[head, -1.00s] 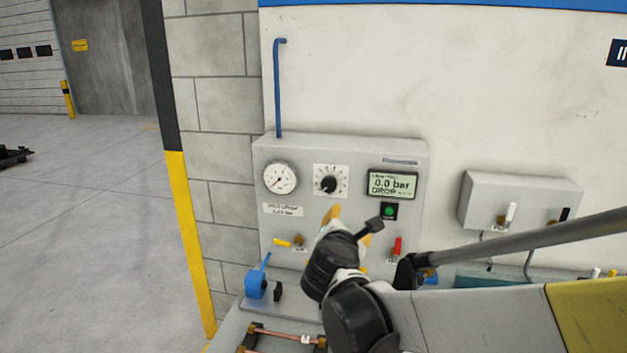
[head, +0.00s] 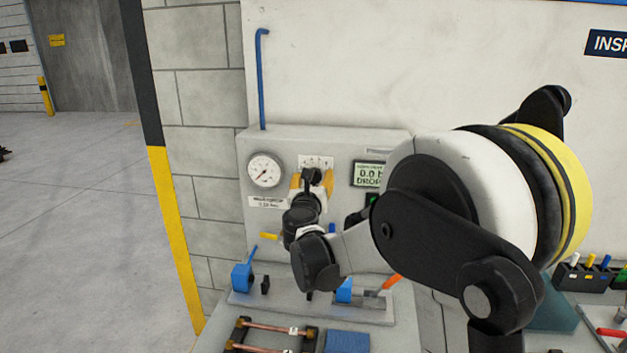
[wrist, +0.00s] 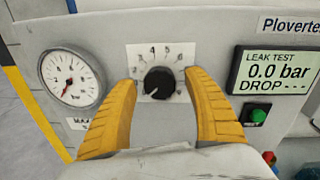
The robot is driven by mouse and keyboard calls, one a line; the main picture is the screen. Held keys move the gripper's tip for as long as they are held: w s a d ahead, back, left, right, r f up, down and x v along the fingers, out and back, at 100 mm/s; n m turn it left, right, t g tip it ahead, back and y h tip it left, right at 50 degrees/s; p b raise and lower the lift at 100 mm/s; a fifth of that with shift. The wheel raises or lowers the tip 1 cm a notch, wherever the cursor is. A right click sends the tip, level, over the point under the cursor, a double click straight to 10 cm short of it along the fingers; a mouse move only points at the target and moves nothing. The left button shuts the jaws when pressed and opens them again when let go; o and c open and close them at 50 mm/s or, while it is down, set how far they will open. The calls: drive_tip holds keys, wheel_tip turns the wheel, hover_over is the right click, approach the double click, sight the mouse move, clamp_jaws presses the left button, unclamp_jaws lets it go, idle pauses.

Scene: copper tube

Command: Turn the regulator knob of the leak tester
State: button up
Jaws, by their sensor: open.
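My gripper (wrist: 166,92) is open, with one yellow finger on each side of the knob and a visible gap on both sides. I cannot tell how far the fingertips stand from the panel. The display (wrist: 275,74) reads 0.0 bar and DROP with dashes. The round gauge (wrist: 73,78) is left of the knob.
A green button (wrist: 258,116) sits below the display. A yellow-handled valve (head: 268,236) is under my wrist. Blue clamps (head: 242,275) and copper tubes (head: 278,327) are on the bench below. A yellow and black post (head: 172,220) stands at the left.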

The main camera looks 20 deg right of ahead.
drive_tip(key=shift+w+d, duration=0.2)
drive_tip(key=shift+w, duration=0.15)
drive_tip(key=c, duration=1.2)
